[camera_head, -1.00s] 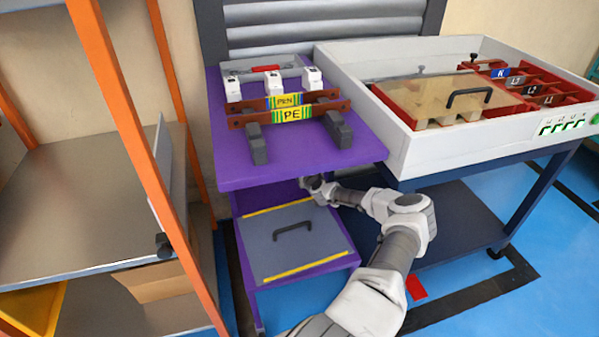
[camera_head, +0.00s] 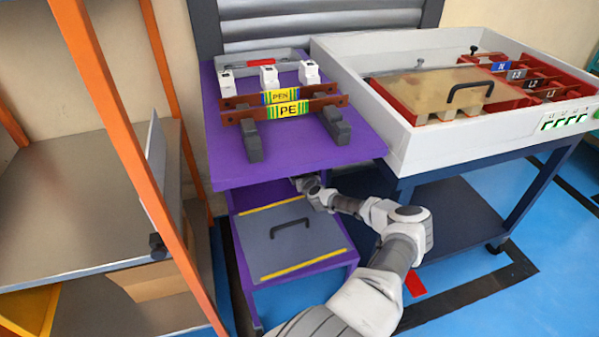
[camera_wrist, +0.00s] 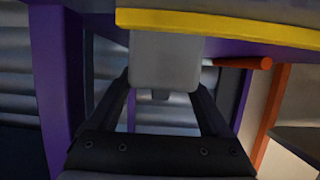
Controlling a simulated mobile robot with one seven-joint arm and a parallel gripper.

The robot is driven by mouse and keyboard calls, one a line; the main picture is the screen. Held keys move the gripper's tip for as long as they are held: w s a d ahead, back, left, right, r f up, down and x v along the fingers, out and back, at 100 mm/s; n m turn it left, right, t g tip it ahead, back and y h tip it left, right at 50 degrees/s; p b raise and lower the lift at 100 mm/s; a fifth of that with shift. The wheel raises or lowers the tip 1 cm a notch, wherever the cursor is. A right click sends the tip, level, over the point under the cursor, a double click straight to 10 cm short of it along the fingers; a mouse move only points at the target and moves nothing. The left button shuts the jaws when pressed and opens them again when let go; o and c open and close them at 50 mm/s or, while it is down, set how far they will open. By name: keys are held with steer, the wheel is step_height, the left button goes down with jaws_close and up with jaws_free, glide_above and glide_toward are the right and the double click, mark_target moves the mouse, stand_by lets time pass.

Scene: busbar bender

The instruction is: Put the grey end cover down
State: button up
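My gripper (camera_wrist: 163,85) shows in the wrist view with its two dark fingers on either side of a light grey block, which I take as the grey end cover (camera_wrist: 165,60). The fingers close in on its sides. The cover overlaps a yellow strip on a purple edge in that view; I cannot tell whether it touches it. In the head view my gripper is low, by the back of the lower purple shelf and under the tabletop. Its fingers and the cover are hard to make out there.
A grey panel (camera_head: 300,250) with a black handle and yellow strips (camera_head: 305,265) lies on the lower shelf. The purple tabletop (camera_head: 285,165) above carries the PEN and PE bars. An orange-framed shelf (camera_head: 95,90) stands left, a white tray-topped table (camera_head: 400,150) right.

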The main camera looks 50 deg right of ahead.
steer(key=shift+o, duration=0.4)
steer(key=shift+r, duration=0.2)
steer(key=p+v, duration=0.4)
steer(key=v, duration=0.6)
steer(key=shift+s+a+r, duration=0.1)
steer(key=shift+s+r, duration=0.1)
steer(key=shift+s, duration=0.05)
steer(key=shift+s+a+r, duration=0.1)
steer(key=shift+s+a, duration=0.25)
steer(key=shift+s, duration=0.2)
